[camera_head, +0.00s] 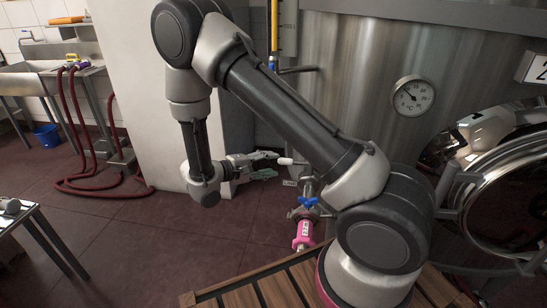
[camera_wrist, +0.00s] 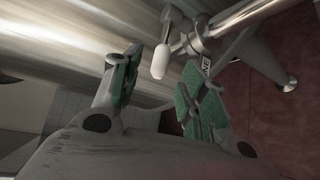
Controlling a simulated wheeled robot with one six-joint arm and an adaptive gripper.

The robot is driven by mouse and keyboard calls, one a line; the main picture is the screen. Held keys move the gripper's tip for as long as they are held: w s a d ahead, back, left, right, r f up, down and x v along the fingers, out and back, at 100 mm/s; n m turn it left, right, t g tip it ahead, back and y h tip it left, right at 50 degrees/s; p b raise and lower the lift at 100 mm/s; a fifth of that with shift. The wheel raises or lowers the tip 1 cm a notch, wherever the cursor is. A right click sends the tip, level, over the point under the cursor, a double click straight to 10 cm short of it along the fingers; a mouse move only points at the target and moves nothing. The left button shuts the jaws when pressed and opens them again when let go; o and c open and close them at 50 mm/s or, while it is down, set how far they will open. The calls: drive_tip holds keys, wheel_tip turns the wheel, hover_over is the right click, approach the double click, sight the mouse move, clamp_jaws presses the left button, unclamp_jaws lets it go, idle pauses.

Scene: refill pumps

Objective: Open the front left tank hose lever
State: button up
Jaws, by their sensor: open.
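The steel tank (camera_head: 345,80) fills the right of the head view. Low at its left, a lever with a white grip (camera_head: 286,161) sticks out from the outlet pipework, and the grip also shows in the wrist view (camera_wrist: 160,62), pointing toward me. My gripper (camera_head: 274,165) is open, its green-padded fingers facing the grip. In the wrist view my gripper (camera_wrist: 161,72) has one fingertip on each side of the white grip, with visible gaps. Contact is not seen. A blue valve handle (camera_head: 308,202) sits below on the same pipework, above a pink labelled fitting (camera_head: 303,231).
A wooden slatted platform (camera_head: 240,294) lies at the bottom. A white wall block (camera_head: 150,90) stands behind my arm. Red hoses (camera_head: 100,187) lie at the left by a sink. A table (camera_head: 30,232) is at lower left. The red floor between is clear.

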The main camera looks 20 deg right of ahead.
sight(282, 162)
drive_tip(key=shift+w+f, duration=0.15)
drive_tip(key=shift+f, duration=0.1)
drive_tip(key=x, duration=0.7)
drive_tip(key=shift+d, duration=0.2)
drive_tip(key=shift+c, duration=0.2)
clamp_jaws()
